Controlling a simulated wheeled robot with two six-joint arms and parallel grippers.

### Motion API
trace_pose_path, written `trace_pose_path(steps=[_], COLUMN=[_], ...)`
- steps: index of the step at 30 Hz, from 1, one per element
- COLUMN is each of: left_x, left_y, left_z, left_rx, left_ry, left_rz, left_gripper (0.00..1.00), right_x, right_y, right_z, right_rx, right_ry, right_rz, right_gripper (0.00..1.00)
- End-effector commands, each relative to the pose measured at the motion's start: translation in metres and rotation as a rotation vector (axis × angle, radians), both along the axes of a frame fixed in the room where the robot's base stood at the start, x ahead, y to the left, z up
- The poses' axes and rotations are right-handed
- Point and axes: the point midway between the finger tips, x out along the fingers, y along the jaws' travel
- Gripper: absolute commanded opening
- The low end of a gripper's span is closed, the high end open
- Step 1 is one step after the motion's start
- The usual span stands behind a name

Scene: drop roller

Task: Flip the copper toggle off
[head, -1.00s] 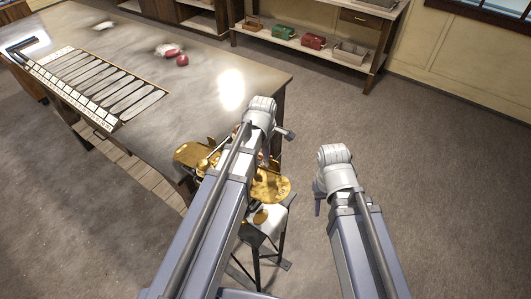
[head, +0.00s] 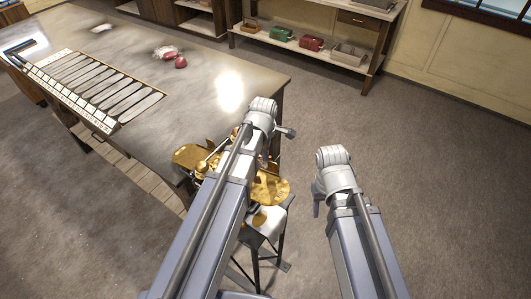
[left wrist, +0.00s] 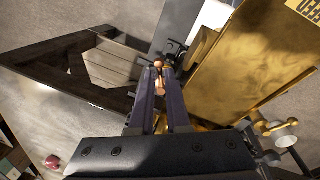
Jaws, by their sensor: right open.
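The gold machine (head: 270,190) stands on a stool beside the table and is partly hidden behind my left arm. In the left wrist view its broad gold plate (left wrist: 250,60) fills the upper right. A small copper lever (left wrist: 159,66), probably the toggle, shows at the fingertips of my left gripper (left wrist: 160,80). The fingers are a little apart with copper between them; I cannot tell whether they touch it. In the head view the left gripper is mostly hidden by its arm. My right gripper (head: 317,207) is open, right of the machine and apart from it, over the floor.
The table (head: 200,100) holds a slatted rack (head: 100,85) and a red round thing (head: 180,62). A shelf (head: 300,45) with green, red and tan boxes stands at the back. The floor at the right is clear. A brass ball-ended part (left wrist: 291,121) juts out near my left gripper.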

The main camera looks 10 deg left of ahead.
Motion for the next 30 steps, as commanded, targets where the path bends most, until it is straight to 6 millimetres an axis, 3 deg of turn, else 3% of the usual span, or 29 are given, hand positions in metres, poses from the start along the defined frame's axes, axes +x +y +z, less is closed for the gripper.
trace_pose_path(steps=[5, 17, 30], left_x=[0.000, -0.001, -0.008], left_y=[0.000, 0.000, -0.001], left_z=[0.000, 0.005, 0.055], left_rx=[-0.001, -0.001, -0.001], left_ry=[0.000, 0.000, 0.000], left_rz=[-0.001, -0.001, -0.001], left_gripper=[0.36, 0.37, 0.37], right_x=[0.000, 0.000, 0.000], right_y=[0.000, 0.000, 0.000], right_z=[0.000, 0.005, 0.055], right_rx=[0.000, 0.000, 0.001], right_ry=[0.000, 0.000, 0.001], right_rz=[0.000, 0.000, -0.001], right_gripper=[0.50, 0.50, 0.50])
